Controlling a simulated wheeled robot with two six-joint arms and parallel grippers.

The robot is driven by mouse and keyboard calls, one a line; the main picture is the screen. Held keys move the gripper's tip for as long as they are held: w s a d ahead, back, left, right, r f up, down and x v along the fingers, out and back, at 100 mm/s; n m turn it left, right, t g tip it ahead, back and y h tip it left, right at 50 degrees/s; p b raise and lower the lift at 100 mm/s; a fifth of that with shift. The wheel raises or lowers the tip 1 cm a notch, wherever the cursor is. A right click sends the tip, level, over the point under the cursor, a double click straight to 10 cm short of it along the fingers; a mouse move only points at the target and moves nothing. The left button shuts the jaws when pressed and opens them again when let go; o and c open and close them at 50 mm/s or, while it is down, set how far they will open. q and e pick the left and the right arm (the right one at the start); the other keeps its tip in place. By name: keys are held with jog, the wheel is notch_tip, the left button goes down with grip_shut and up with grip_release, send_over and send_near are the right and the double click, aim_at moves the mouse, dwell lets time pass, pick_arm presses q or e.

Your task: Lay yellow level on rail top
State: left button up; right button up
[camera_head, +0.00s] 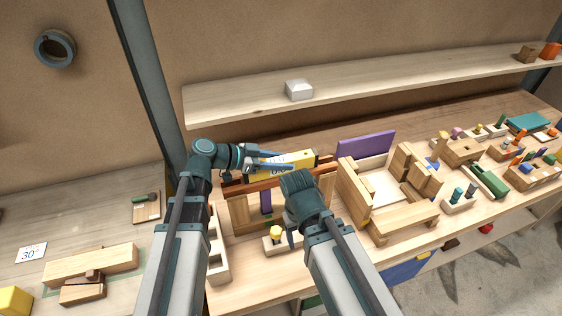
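The yellow level (303,160), a bar with dark markings on its face, is at the long reddish-brown rail (262,185). It lies along the rail, slightly tilted in the picture. Whether it rests fully on the rail top cannot be told. My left gripper (279,160) reaches in from the left with its two blue fingers at the level. The near finger overlaps the level, and whether they grip it is unclear. My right gripper (291,232) is in front of the rail, pointing down, and its fingers are mostly hidden. My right wrist covers part of the rail.
A small wooden block with a yellow knob (275,236) stands close to my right gripper. A wooden assembly with a purple panel (366,145) is to the right. A shelf (400,87) with a white block (299,90) runs behind. Wooden blocks (90,264) lie at the left.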

pick_arm(q)
jog(key=o, duration=0.4)
jog(key=shift+r, duration=0.2)
jog(key=p+v, duration=0.4)
jog(key=v, duration=0.7)
jog(key=shift+r+p, duration=0.1)
jog(key=shift+p, duration=0.3)
jog(key=shift+s+a+r, duration=0.1)
jog(key=shift+s+a, duration=0.1)
jog(key=shift+a, duration=0.2)
